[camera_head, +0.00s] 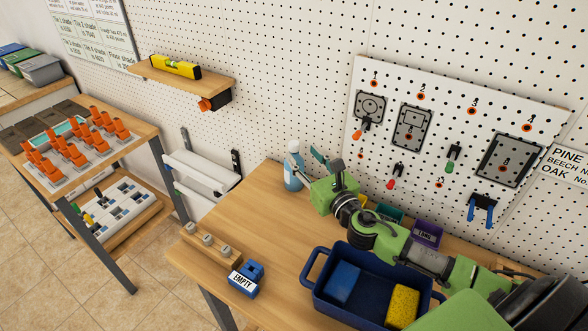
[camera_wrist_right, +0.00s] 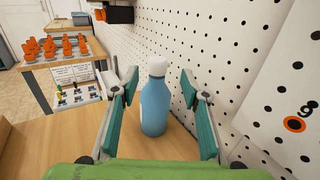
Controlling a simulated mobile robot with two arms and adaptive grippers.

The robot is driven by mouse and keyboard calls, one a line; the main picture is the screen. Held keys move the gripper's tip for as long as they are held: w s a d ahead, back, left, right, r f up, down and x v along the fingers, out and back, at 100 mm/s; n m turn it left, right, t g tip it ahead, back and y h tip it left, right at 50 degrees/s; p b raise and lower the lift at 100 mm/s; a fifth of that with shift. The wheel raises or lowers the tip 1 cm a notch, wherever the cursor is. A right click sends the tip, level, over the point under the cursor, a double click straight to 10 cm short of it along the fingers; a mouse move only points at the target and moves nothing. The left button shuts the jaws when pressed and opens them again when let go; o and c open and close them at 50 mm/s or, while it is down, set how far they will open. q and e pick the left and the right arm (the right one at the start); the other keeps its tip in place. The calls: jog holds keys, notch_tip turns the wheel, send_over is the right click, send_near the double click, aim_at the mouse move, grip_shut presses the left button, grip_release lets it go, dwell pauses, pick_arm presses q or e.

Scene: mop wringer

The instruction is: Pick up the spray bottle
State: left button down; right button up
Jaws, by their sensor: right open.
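The spray bottle (camera_head: 292,178), light blue with a white top, stands upright on the wooden table at the back, close to the pegboard wall. In the right wrist view the blue bottle (camera_wrist_right: 155,105) is between the two teal finger pads. My right gripper (camera_head: 308,158) is open at the bottle, one finger on each side. In the right wrist view the right gripper (camera_wrist_right: 163,110) shows a gap between each pad and the bottle. The gripper partly hides the bottle in the head view. My left gripper does not show.
A dark blue tub (camera_head: 310,284) with a blue sponge (camera_head: 342,282) and a yellow sponge (camera_head: 402,305) stands at the table's front. A blue EMPTY block (camera_head: 244,281) and a wooden piece with round knobs (camera_head: 208,242) lie left. Small bins, one purple (camera_head: 427,233), stand behind my right arm.

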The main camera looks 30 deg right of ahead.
aim_at(297, 148)
jog(key=shift+w+r, duration=0.15)
jog(key=shift+w, duration=0.35)
jog(key=w, duration=0.2)
jog(key=w+p, duration=0.1)
jog(key=w, duration=0.1)
jog(key=shift+w+a+r+p, duration=0.15)
jog(key=shift+w+a+p, duration=0.05)
jog(key=shift+p, duration=0.1)
jog(key=shift+w, duration=0.35)
jog(key=shift+s, duration=0.1)
jog(key=shift+c, duration=0.3)
grip_shut()
